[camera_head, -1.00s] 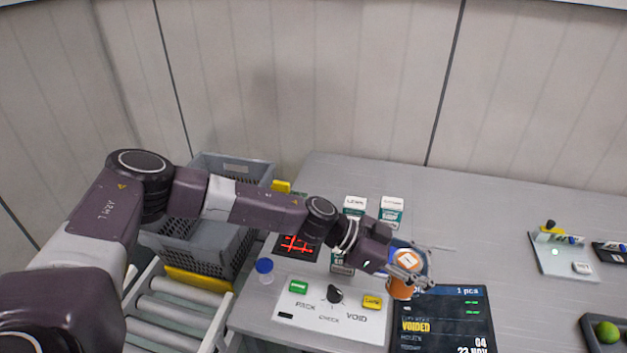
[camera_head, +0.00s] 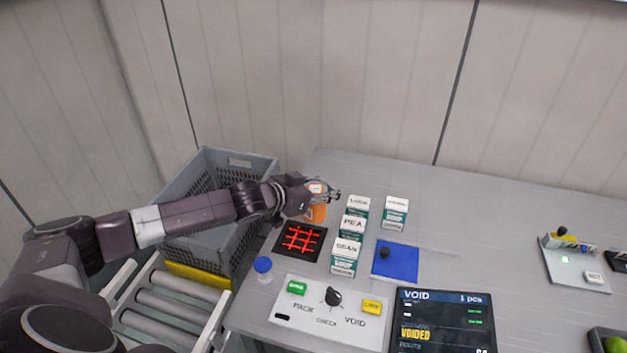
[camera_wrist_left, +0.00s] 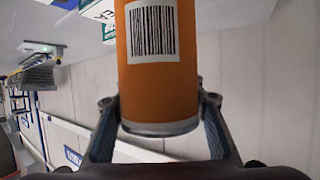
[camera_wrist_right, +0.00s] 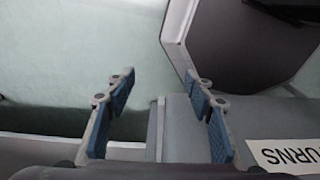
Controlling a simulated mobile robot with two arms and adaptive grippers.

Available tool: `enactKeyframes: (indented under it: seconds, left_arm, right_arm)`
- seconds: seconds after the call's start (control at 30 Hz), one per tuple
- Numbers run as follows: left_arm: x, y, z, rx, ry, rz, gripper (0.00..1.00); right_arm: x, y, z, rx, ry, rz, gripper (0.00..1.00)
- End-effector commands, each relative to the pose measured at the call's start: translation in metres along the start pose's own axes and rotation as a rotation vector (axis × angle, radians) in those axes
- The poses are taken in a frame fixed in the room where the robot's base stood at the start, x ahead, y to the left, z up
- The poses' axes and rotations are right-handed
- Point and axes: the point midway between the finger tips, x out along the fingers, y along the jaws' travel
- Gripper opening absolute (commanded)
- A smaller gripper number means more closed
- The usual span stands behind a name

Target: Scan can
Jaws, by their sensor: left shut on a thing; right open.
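My left gripper (camera_head: 326,194) is shut on an orange can (camera_head: 317,213) and holds it just behind the black scanner pad (camera_head: 282,247) with its red light lines. In the left wrist view the orange can (camera_wrist_left: 160,88) sits between the two fingers, with a white barcode label facing that camera. I cannot tell the can's exact height above the table. My right gripper (camera_wrist_right: 158,79) is open and empty in the right wrist view, away from the table scene.
A control panel (camera_head: 310,315) with green and yellow buttons and a black knob lies in front, beside a screen (camera_head: 445,320) reading VOID. Several labelled boxes (camera_head: 353,226) and a blue mat (camera_head: 402,265) stand right of the scanner. A grey crate (camera_head: 240,165) is at left; a blue-capped bottle (camera_head: 263,268) is near.

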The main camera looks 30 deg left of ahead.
Motion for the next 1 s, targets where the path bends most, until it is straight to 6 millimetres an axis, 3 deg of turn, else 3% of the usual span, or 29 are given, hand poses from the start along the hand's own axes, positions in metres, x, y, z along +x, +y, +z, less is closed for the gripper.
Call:
enactKeyframes:
  seconds: [0.13, 0.33, 0.67, 1.0]
  left_arm:
    - [-0.010, -0.026, 0.007, -0.033, 0.000, -0.073, 0.00]
    - [-0.020, -0.047, 0.011, -0.056, 0.004, -0.131, 0.00]
    - [-0.015, -0.050, 0.026, -0.059, 0.005, -0.141, 0.00]
    - [0.003, -0.050, 0.068, -0.059, 0.005, -0.140, 0.00]
  right_arm:
    - [0.000, -0.004, -0.001, 0.000, 0.001, -0.004, 0.49]
    - [0.000, -0.006, -0.001, 0.000, 0.002, -0.007, 0.49]
    - [0.017, -0.006, 0.000, 0.000, 0.002, -0.007, 0.49]
    - [0.062, -0.002, 0.005, -0.002, 0.001, -0.002, 0.49]
